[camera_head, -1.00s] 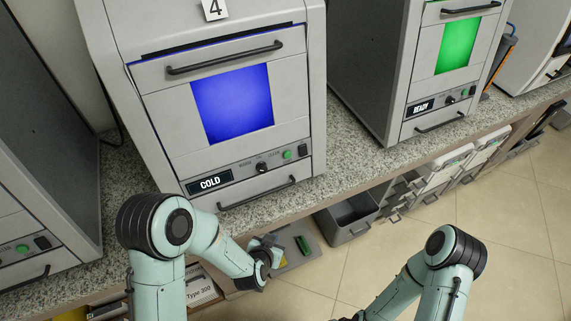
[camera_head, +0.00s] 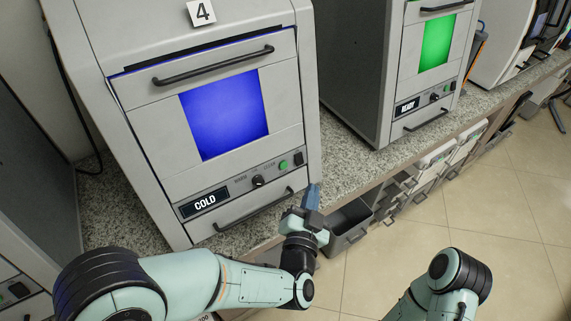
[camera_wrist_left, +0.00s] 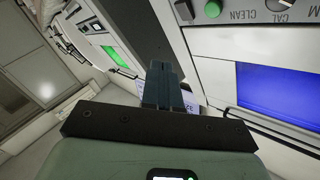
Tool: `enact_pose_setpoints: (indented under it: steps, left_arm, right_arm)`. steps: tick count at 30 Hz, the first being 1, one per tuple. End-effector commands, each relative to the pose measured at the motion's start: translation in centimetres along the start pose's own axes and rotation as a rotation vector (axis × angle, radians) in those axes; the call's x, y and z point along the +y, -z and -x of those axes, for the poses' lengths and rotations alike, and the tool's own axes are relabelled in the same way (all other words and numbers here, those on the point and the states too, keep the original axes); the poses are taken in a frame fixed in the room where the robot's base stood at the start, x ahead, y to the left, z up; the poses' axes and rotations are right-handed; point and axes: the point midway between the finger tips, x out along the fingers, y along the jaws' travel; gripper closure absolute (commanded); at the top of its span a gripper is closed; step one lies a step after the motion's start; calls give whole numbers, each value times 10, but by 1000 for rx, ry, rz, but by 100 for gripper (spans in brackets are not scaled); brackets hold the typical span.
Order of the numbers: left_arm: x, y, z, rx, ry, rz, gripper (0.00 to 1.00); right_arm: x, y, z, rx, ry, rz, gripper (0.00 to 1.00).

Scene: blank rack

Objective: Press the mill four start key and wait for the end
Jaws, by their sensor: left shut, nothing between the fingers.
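Mill four (camera_head: 150,75) is a grey machine with a "4" label (camera_head: 201,12), a lit blue window (camera_head: 225,115) and a display (camera_head: 203,203) reading COLD. Its green round key (camera_head: 283,165) sits between a black knob (camera_head: 258,181) and a black switch (camera_head: 298,159). My left gripper (camera_head: 311,196) is shut and empty, in front of the panel, below and right of the green key, apart from it. In the left wrist view the closed fingers (camera_wrist_left: 164,85) point toward the panel; the green key (camera_wrist_left: 212,9) is at the top edge. My right gripper is out of view.
A black bar handle (camera_head: 240,210) runs under the panel, close to my left gripper. A second machine (camera_head: 350,60) with a green window and READY display stands to the right. An open grey bin (camera_head: 352,238) is below the granite counter (camera_head: 350,165).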

Motion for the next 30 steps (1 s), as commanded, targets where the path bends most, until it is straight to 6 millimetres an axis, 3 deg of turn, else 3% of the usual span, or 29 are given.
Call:
enact_pose_setpoints:
  steps: [13,30]
  left_arm:
    - [-4,-6,-6,-4,1,2,100]
    - [-40,-42,-55,-3,1,2,100]
  right_arm:
    - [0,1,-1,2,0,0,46]
    - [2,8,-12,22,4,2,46]
